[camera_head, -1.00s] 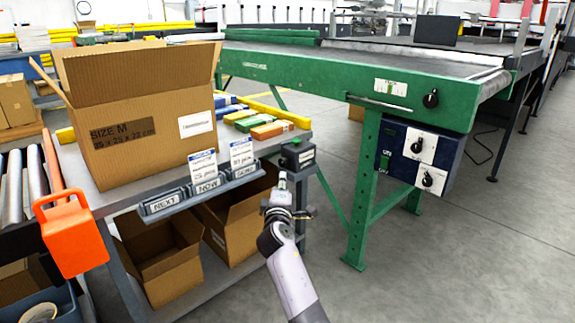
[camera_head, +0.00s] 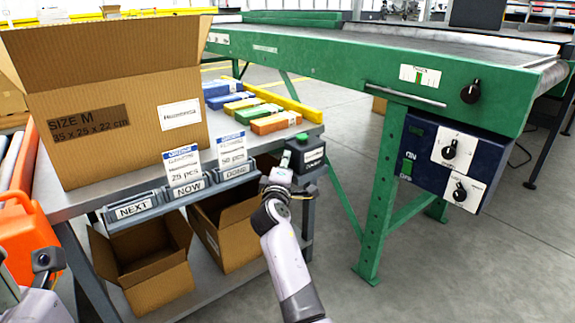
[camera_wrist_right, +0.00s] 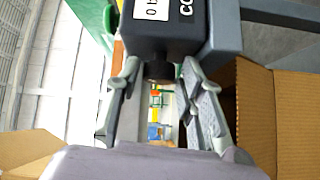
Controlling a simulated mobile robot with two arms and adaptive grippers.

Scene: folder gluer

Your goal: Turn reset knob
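A dark counter box (camera_head: 304,154) with a green top button and a white label stands at the table's front right corner. In the right wrist view the box (camera_wrist_right: 185,35) fills the top middle, and a short dark knob (camera_wrist_right: 158,70) sticks out of it toward me. My right gripper (camera_head: 279,178) is in front of the box. In the wrist view its fingers (camera_wrist_right: 160,75) are apart on either side of the knob, with gaps visible. In the head view the gripper hides the knob. Part of my left arm shows at the lower left; its fingers are not visible.
A large cardboard box (camera_head: 125,110), a NEXT/NOW/DONE card holder (camera_head: 185,190) and several coloured cartons (camera_head: 272,122) are on the table. Open boxes (camera_head: 150,270) sit below. The green conveyor (camera_head: 360,65) carries a blue panel (camera_head: 428,160) with two black knobs. Floor is clear at right.

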